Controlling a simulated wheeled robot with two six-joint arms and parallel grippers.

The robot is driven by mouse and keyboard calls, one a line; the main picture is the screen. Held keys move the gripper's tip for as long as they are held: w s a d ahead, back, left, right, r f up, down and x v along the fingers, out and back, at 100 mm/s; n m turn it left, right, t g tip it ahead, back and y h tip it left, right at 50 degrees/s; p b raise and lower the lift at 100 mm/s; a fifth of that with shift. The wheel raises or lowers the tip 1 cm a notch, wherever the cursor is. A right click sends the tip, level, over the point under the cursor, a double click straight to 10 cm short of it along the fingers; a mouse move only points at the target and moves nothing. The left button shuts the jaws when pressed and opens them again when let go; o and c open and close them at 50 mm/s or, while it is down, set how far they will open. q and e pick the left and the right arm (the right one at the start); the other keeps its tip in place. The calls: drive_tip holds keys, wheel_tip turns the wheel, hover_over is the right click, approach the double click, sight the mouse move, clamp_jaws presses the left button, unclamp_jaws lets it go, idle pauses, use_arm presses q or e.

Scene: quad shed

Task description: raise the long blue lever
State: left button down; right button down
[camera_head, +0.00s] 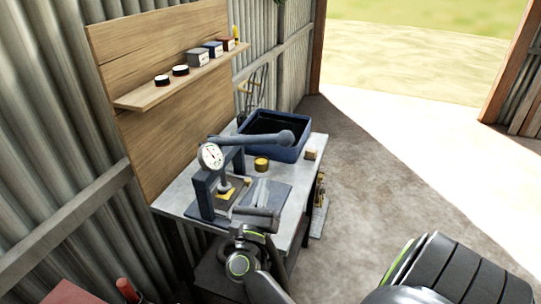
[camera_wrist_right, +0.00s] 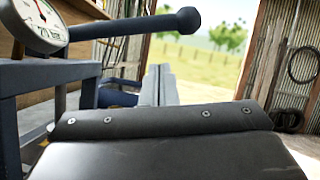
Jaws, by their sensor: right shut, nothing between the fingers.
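The long blue lever (camera_head: 250,139) is a dark blue bar with a round knob at its right end. It lies close to level, at the top of a dark blue press frame (camera_head: 203,190) with a round white gauge (camera_head: 210,156). In the right wrist view the lever (camera_wrist_right: 130,28) crosses the upper left, its knob above my fingertips. My right gripper (camera_head: 262,183) is shut and empty, below the lever and apart from it in the right wrist view (camera_wrist_right: 158,72). My left gripper is not in view.
The press stands on a grey workbench (camera_head: 171,199). A shelf (camera_head: 140,99) with small items hangs on the wall. Floor (camera_head: 370,170) to the right is clear.

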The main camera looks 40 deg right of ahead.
sight(246, 141)
drive_tip(key=p+x, duration=0.5)
drive_tip(key=x, duration=0.5)
idle(0.4)
